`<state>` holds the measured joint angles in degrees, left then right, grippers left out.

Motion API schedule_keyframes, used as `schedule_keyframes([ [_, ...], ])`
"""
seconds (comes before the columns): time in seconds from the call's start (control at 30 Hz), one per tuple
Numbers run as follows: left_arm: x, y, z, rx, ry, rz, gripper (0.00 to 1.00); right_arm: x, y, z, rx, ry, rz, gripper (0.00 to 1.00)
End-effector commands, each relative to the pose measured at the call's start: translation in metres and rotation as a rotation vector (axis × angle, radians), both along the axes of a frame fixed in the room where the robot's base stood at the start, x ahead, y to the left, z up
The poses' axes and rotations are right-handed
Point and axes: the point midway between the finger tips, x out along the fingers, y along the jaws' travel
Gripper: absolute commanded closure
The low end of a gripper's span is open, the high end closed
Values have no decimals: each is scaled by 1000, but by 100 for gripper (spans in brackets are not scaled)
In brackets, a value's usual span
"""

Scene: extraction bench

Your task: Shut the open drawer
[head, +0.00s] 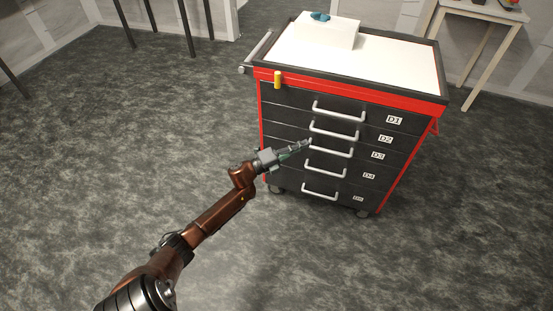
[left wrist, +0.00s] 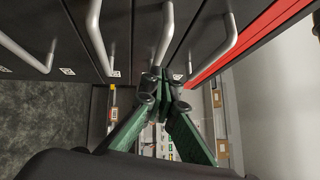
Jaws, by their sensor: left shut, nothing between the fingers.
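The drawer cabinet (head: 385,146) is a black and red trolley with several drawers labelled D1 to D5, each with a silver bar handle. No drawer stands out clearly from the front in the head view, so I cannot tell which one is open. My left gripper (head: 308,143) is shut and empty, its tips at the left ends of the D2 handle (head: 334,132) and D3 handle (head: 331,149). In the left wrist view, the closed green fingers (left wrist: 160,85) point at the drawer fronts beside a handle (left wrist: 165,40); contact is unclear. My right gripper is out of view.
A white box (head: 328,32) with a blue item sits on the trolley's white top (head: 395,62). A yellow object (head: 277,80) is at its front left corner. A wooden table (head: 478,12) stands behind at right. The floor (head: 110,150) left of the trolley is clear.

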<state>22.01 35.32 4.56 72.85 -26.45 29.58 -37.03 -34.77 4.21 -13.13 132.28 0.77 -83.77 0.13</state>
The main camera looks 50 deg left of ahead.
Motion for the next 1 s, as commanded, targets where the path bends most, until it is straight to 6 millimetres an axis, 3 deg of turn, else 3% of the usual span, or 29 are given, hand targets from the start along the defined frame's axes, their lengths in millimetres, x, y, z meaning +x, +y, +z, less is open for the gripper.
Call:
schedule_keyframes([
  [0.2,-41,15,-3,1,0,2,100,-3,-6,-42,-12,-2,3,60],
  [0.43,-72,24,-9,0,0,-2,100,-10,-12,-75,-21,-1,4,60],
  [0.87,-84,28,-14,1,1,-2,100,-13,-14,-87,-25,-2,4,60],
  [1.0,-91,29,-37,-53,61,40,100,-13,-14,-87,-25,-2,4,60],
])
